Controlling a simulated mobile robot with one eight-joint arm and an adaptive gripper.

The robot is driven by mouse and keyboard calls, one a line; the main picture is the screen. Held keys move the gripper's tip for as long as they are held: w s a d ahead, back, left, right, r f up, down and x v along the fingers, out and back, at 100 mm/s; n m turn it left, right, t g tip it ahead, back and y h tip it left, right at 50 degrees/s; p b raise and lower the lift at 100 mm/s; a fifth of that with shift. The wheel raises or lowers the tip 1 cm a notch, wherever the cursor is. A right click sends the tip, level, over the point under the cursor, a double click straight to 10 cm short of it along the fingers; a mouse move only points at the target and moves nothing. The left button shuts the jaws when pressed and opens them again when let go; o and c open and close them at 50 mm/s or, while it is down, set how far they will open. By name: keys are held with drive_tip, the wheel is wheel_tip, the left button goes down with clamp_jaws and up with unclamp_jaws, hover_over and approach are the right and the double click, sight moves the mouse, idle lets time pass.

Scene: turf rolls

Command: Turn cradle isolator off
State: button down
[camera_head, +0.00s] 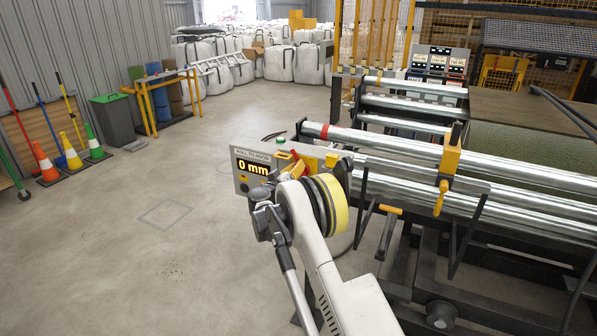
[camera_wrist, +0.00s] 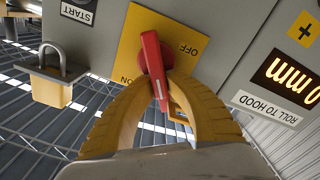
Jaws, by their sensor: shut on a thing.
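The isolator's red handle (camera_wrist: 152,60) sits on a yellow plate (camera_wrist: 130,45) marked ON and OFF, upside down in the wrist view. The handle lies nearly upright in that picture, slightly slanted, with ON to its lower left and OFF to its upper right. My gripper (camera_wrist: 158,82) has its yellow ribbed fingers closed on either side of the handle. In the head view my arm reaches the grey control box (camera_head: 243,181) at the roller cradle's end, and it hides much of the handle and fingers.
A padlock (camera_wrist: 51,87) hangs beside the plate, near a START label (camera_wrist: 77,13). A lit millimetre display (camera_wrist: 288,78) is on the other side. Steel rollers (camera_head: 400,150) and the dark cradle frame stand right of my arm.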

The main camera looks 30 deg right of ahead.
drive_tip(key=n, duration=0.2)
drive_tip(key=n+b, duration=0.1)
drive_tip(key=f+n+b, duration=0.1)
drive_tip(key=n, duration=0.1)
drive_tip(key=shift+w+a+n, duration=0.3)
drive_tip(key=shift+w, duration=0.1)
drive_tip(key=n+b, duration=0.1)
drive_tip(key=n, duration=0.1)
drive_tip(key=f+n+b, duration=0.1)
drive_tip(key=n, duration=0.2)
drive_tip(key=shift+w+a+f+n, duration=0.1)
drive_tip(key=shift+n, duration=0.2)
drive_tip(key=c, duration=1.4)
unclamp_jaws()
drive_tip(key=v, duration=1.2)
